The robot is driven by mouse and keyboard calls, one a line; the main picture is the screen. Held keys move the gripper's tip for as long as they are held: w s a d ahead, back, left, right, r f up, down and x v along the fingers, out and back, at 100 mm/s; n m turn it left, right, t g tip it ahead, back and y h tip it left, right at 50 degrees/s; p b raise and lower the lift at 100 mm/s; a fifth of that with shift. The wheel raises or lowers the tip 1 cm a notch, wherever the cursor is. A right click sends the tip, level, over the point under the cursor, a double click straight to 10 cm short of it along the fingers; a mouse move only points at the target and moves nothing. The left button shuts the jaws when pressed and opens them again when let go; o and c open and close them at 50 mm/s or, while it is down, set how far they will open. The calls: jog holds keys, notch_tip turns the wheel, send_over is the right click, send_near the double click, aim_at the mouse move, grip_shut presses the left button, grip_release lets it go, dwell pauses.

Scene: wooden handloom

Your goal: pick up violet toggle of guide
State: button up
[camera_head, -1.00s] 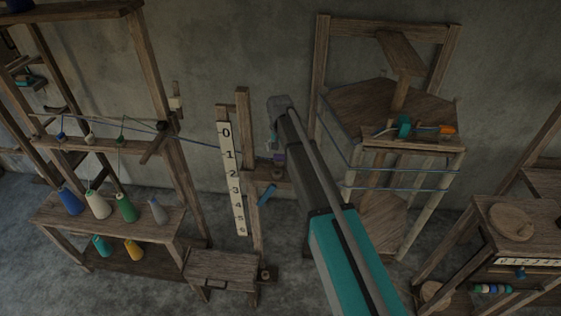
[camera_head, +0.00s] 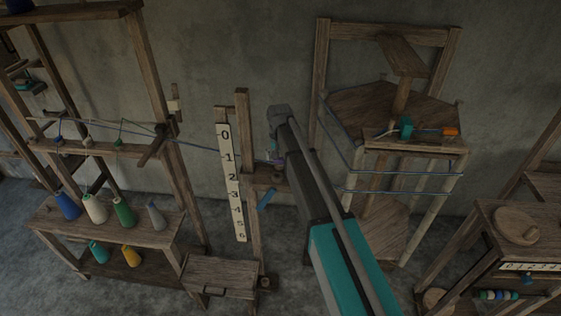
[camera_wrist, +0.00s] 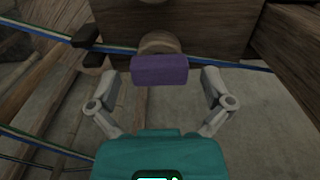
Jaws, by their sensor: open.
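The violet toggle (camera_wrist: 159,70) is a small block in front of a round wooden boss on the guide's wooden beam (camera_wrist: 190,22) in the wrist view. My gripper (camera_wrist: 165,82) is open, with one finger on each side of the toggle. The fingertips are close to the toggle's ends, with small gaps showing. In the head view, a sliver of the violet toggle (camera_head: 278,160) shows beside the guide post, mostly hidden by my arm.
A numbered scale (camera_head: 232,185) stands left of the guide. Blue and green threads (camera_wrist: 230,65) run past the toggle. A shelf with several thread cones (camera_head: 125,212) is at left. A wooden warping frame (camera_head: 385,105) stands at right.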

jog(key=c, duration=0.8)
jog(key=shift+r, duration=0.2)
jog(key=shift+r+p, duration=0.75)
jog(key=shift+p, duration=0.25)
jog(key=s+d+r+p, duration=0.2)
jog(key=s+r+p, duration=0.1)
jog(key=s, duration=0.1)
jog(key=s+d+r+p, duration=0.2)
jog(key=s+r+p, duration=0.2)
jog(key=s+d+r+p, duration=0.2)
jog(key=s+r+p, duration=0.2)
jog(key=shift+s+d, duration=0.15)
jog(key=shift+s, duration=0.1)
